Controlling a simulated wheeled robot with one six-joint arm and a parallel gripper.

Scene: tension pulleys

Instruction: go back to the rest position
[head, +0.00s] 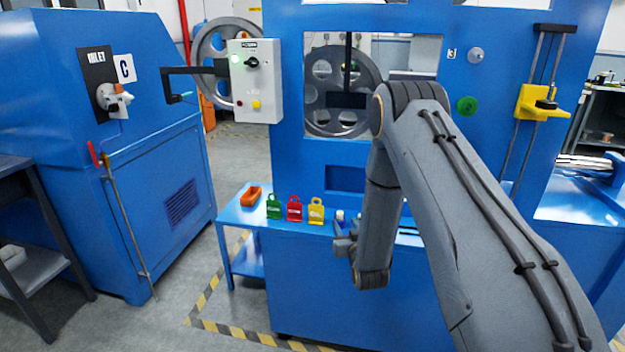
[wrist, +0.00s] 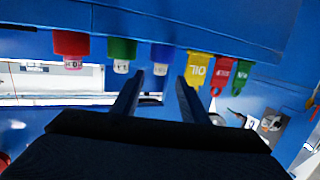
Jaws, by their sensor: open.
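My arm reaches forward over the blue bench, its forearm hanging down in the head view. My gripper (head: 345,243) is at the bench's front edge, just right of the yellow tag, and is partly hidden by its own wrist. In the wrist view my gripper (wrist: 158,92) shows two dark fingers spread apart, with nothing held between them. The wrist picture looks upside down. A yellow tag (wrist: 199,68) lettered OIL appears near the right finger; I cannot tell whether they touch.
Green (head: 273,207), red (head: 294,209) and yellow (head: 316,212) tags stand along the bench, beside an orange tray (head: 251,196). Red (wrist: 70,48), green (wrist: 122,54) and blue (wrist: 161,56) capped items show in the wrist view. A control box (head: 256,82) juts out left.

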